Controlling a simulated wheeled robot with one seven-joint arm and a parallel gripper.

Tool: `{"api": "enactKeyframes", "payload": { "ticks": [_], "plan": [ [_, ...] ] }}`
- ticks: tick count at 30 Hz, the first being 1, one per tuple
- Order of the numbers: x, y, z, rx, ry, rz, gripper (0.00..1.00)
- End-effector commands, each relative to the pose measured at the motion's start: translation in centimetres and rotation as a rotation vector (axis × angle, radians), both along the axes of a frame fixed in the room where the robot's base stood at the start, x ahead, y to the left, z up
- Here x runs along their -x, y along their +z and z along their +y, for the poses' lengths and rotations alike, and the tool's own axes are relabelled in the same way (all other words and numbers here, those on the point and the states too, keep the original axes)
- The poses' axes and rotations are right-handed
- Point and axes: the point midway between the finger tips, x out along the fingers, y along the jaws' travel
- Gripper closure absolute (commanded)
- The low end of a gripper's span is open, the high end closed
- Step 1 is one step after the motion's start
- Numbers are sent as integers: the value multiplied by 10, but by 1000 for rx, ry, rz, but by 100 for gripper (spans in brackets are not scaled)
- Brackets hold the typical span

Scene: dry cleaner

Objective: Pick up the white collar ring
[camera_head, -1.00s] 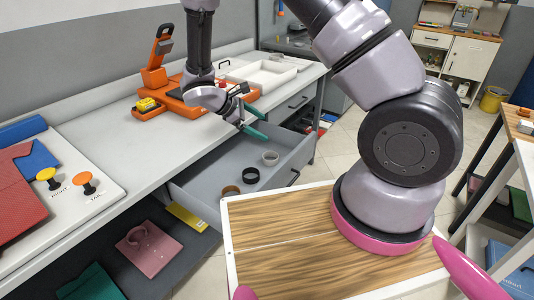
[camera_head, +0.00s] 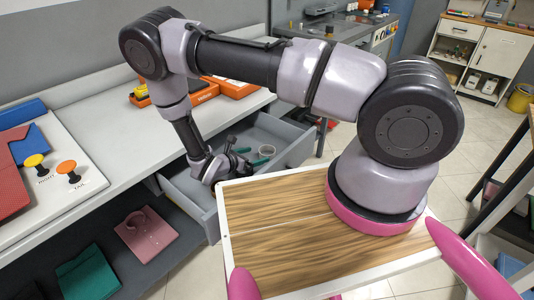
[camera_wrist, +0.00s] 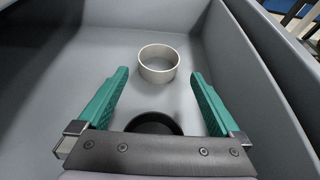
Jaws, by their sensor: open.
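The white collar ring (camera_wrist: 158,76) lies on the grey drawer floor in the wrist view, ahead of my fingertips and roughly centred between them. It also shows small in the head view (camera_head: 266,151), partly hidden by my gripper. My gripper (camera_wrist: 158,92) is open and empty, with green fingers on either side, inside the open drawer (camera_head: 285,149). A black ring (camera_wrist: 153,124) lies nearer, partly hidden under my gripper's palm. In the head view my gripper (camera_head: 251,160) is low in the drawer.
The drawer's right wall (camera_wrist: 262,75) rises beside my right finger. The drawer floor left of the white ring is clear. The white counter (camera_head: 120,130) runs along the drawer's back side, with orange equipment (camera_head: 200,92) on it.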

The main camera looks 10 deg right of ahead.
Motion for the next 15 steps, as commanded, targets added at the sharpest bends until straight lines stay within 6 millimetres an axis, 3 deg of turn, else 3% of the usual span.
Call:
{"api": "enactKeyframes", "payload": {
  "ticks": [15],
  "plan": [
    [-31,-30,-39,-1,-2,0,0]
  ]
}}
